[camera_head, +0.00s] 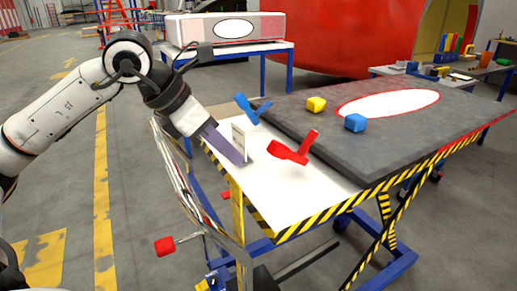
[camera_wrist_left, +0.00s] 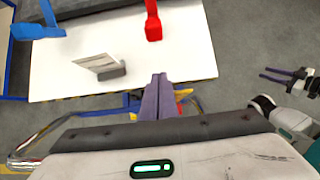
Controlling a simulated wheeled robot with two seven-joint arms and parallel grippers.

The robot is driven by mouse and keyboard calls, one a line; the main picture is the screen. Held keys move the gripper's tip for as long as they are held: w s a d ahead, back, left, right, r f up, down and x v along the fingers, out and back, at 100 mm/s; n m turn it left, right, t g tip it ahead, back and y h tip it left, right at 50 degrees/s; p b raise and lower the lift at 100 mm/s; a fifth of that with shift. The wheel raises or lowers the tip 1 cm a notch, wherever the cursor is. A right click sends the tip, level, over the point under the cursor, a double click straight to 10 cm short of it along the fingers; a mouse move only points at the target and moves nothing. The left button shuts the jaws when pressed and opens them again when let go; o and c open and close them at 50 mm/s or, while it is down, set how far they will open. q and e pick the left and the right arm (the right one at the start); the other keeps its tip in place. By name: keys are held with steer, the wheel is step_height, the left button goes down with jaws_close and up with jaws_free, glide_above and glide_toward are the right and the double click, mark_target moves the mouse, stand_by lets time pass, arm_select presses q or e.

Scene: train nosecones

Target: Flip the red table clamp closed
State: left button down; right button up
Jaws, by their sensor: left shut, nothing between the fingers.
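The red table clamp (camera_head: 293,152) sits on the white tabletop near the edge of the dark slab, with one part sticking up at an angle. It also shows at the top of the left wrist view (camera_wrist_left: 153,25). My left gripper (camera_head: 243,160) is shut and empty, its purple fingers pointing down over the white tabletop, left of the red clamp and apart from it. In the left wrist view, its shut fingers (camera_wrist_left: 159,78) point toward the table edge, below the clamp. My right gripper (camera_wrist_left: 270,75) shows small at the right of that view, its purple fingers apart, away from the table.
A blue clamp (camera_head: 252,107) stands behind the red one. A thin white upright plate (camera_head: 238,140) stands close beside my left fingers. A yellow block (camera_head: 316,104) and a blue block (camera_head: 355,122) lie on the dark slab (camera_head: 400,135). A red knob (camera_head: 165,246) juts out below the table.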

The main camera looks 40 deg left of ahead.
arm_select(q)
steer(key=p+x, duration=0.2)
steer(key=x, duration=0.4)
steer(key=shift+w+d+f, duration=0.1)
steer(key=shift+w+d, duration=0.15)
steer(key=shift+w, duration=0.15)
steer(key=shift+w+d+r+p, duration=0.1)
steer(key=shift+w+r+p, duration=0.15)
steer(key=shift+r+p, duration=0.2)
steer(key=shift+w+d+r+p, duration=0.1)
steer(key=shift+w+r+p, duration=0.2)
steer(key=shift+r, duration=0.3)
steer(key=shift+w+d+r+p, duration=0.1)
steer(key=shift+w+r+p, duration=0.2)
steer(key=shift+r, duration=0.1)
steer(key=shift+w, duration=0.1)
steer(key=shift+r, duration=0.1)
